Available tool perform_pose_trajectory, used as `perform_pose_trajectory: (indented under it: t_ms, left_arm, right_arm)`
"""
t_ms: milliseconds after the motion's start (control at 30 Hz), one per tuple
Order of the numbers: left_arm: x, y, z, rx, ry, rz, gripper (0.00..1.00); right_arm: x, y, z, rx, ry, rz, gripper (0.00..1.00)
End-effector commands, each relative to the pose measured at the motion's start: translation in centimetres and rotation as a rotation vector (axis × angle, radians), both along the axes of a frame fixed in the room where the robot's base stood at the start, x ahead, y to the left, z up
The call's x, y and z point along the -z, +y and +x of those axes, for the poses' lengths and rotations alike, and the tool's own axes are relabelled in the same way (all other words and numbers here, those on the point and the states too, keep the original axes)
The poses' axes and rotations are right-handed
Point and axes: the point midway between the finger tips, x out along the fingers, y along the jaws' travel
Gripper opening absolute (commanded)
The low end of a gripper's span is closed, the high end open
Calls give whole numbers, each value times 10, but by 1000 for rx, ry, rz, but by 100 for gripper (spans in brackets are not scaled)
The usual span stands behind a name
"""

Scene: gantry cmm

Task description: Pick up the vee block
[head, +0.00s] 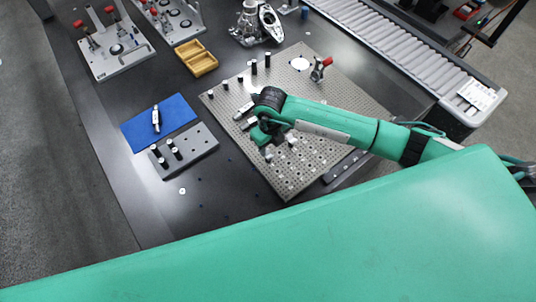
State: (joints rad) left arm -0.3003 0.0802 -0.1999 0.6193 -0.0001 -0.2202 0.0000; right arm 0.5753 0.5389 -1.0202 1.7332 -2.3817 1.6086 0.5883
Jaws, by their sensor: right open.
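My right arm reaches in from the right, and my right gripper (266,136) is low over the perforated fixture plate (330,98). It is open, with its fingers partly hidden by the wrist. Small pale metal blocks (243,111) lie on the plate just left of the wrist. Another small light piece (291,139) is just right of the fingers. One of these may be the vee block, but they are too small and covered to tell which. I see nothing held in the gripper. My left gripper is not in view.
Dark pins (254,66) stand along the plate's far left edge, and a red-handled clamp (320,70) near its back. Left are a blue mat (139,132) with a metal tool, a grey pin block (193,154) and a yellow tray (196,58). A roller conveyor (400,45) runs behind.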

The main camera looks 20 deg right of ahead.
Motion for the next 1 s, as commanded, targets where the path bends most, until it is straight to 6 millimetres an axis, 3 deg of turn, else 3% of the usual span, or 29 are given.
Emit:
perform_pose_trajectory:
  t_ms: [367, 633, 933, 1000]
  left_arm:
    - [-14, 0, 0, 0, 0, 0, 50]
    - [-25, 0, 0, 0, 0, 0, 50]
    - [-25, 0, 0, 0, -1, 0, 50]
    - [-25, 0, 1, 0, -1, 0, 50]
  right_arm:
    - [32, 3, -1, 0, 2, 2, 45]
    - [68, 5, -2, 1, 1, 2, 45]
    - [74, 5, -2, 0, -1, 3, 45]
    - [74, 4, -1, 0, -1, 3, 36]
